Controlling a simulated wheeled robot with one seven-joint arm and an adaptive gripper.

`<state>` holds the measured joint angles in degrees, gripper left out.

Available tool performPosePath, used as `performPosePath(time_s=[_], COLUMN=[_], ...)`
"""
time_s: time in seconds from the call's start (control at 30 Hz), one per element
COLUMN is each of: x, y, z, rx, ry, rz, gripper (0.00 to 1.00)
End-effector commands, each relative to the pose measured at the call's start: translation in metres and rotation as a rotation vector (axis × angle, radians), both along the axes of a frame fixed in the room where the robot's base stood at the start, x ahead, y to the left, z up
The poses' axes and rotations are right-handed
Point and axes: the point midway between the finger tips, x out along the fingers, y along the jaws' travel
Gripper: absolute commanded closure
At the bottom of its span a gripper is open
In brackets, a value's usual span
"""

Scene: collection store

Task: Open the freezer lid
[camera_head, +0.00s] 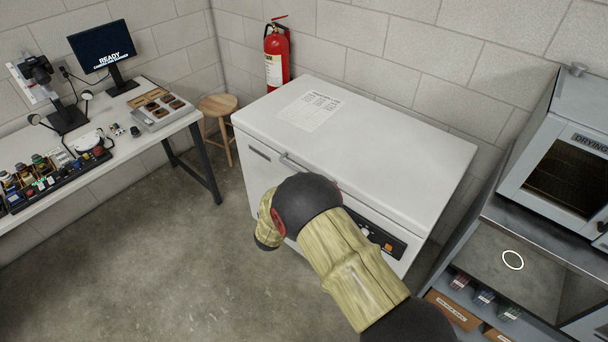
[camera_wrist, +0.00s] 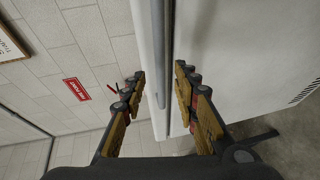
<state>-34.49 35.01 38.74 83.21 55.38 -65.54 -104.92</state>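The white chest freezer stands against the wall in the head view, with its lid (camera_head: 390,145) shut flat and a printed sheet (camera_head: 310,110) on top. A metal handle (camera_head: 292,162) shows at the front edge of the lid, partly hidden by my arm. In the wrist view my gripper (camera_wrist: 160,78) is open, one finger on each side of the long grey handle bar (camera_wrist: 159,50). The freezer's white front (camera_wrist: 240,60) fills the right side there. I cannot tell whether either finger touches the handle. My gripper's fingers are hidden in the head view.
A red fire extinguisher (camera_head: 277,55) hangs behind the freezer and a wooden stool (camera_head: 217,112) stands at its left. A workbench (camera_head: 180,124) with equipment is at the left. A drying cabinet (camera_head: 565,165) and shelving are close on the right. The floor (camera_head: 150,240) in front is clear.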

Motion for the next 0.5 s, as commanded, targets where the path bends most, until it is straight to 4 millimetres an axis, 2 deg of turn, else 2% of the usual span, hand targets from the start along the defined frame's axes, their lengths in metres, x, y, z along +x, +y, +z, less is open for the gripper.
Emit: performPosePath(time_s=[0.3, 0.5], x=[0.046, 0.059], y=[-0.013, -0.017], z=[-0.012, -0.013], rx=[0.003, 0.003], ry=[0.000, 0.000], rz=[-0.001, 0.000], gripper=[0.70, 0.70])
